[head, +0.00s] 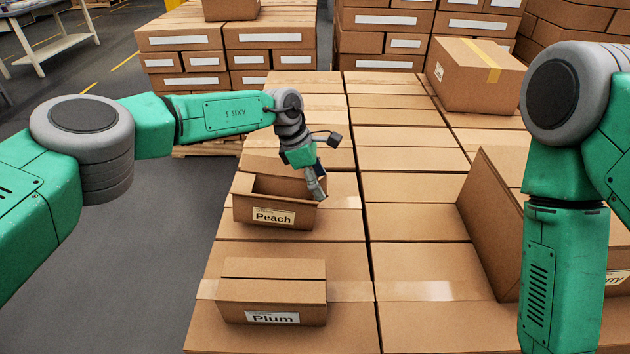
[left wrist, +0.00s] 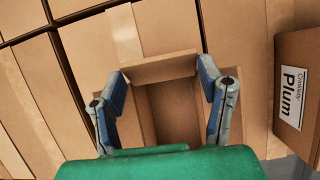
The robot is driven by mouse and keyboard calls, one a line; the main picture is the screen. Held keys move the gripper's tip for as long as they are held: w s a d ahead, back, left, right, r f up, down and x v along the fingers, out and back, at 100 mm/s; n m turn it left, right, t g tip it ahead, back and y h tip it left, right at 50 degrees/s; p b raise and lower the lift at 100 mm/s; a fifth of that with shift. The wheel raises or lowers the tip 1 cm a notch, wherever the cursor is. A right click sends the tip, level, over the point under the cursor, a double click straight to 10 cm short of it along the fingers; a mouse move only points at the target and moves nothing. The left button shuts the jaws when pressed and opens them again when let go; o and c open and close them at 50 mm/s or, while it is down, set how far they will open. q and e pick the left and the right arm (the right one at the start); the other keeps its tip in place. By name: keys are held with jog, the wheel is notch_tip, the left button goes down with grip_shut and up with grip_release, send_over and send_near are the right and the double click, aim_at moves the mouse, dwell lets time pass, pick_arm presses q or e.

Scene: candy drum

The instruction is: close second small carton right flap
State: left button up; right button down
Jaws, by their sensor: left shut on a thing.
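The small Peach carton (head: 272,217) stands on the larger boxes in the middle of the head view, its top at least partly open. My left gripper (head: 319,190) is at its right end, pointing down. In the left wrist view the carton's dark inside (left wrist: 175,112) shows between the fingers. A raised flap (left wrist: 158,67) spans the gap between the fingertips (left wrist: 162,80), and the gripper is shut on it. The small Plum carton (head: 271,290) stands nearer, its top looking shut. My right arm shows at the right, but its gripper is out of frame.
A larger carton (head: 490,215) stands at the right beside my right arm. A taped box (head: 475,75) sits at the back right. Stacked boxes (head: 180,62) fill the background. The box tops (head: 415,222) right of the Peach carton are clear.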

pick_arm(q)
jog(key=shift+d+f, duration=0.15)
jog(key=shift+d, duration=0.3)
jog(key=o, duration=0.9)
jog(key=shift+a, duration=0.2)
jog(key=shift+o, duration=0.2)
jog(key=shift+a, duration=0.6)
jog(key=shift+d, duration=0.1)
